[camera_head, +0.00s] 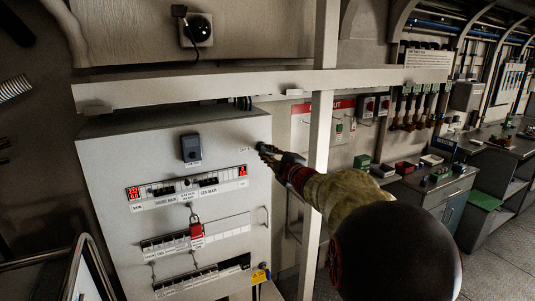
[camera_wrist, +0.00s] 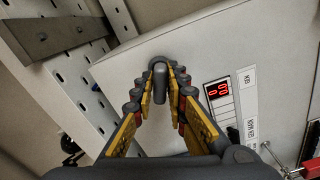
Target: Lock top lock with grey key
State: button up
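The light grey cabinet (camera_head: 110,155) fills the left middle of the head view. My gripper (camera_head: 263,149) is at the upper right of its front face, beside a small label (camera_head: 245,149). In the wrist view my gripper (camera_wrist: 161,78) has its yellow-padded fingers close on both sides of a dark grey, round-ended piece (camera_wrist: 160,82), which looks like the grey key. The fingers appear closed on it, with its end pointing at the cabinet face. The top lock itself is hidden behind the fingers and the key, so I cannot see whether the key is inserted or turned.
A red padlock (camera_head: 196,229) hangs on the cabinet front below the red digital displays (camera_head: 134,194). A dark box (camera_head: 191,148) sits higher on the face. A pale upright post (camera_head: 320,150) stands just right of the cabinet, close to my arm.

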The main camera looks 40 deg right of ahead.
jog(key=shift+n+b, duration=1.6)
jog(key=shift+b, duration=0.4)
jog(key=shift+o, duration=0.6)
jog(key=o, duration=0.9)
jog(key=shift+s, duration=0.1)
jog(key=v, duration=0.7)
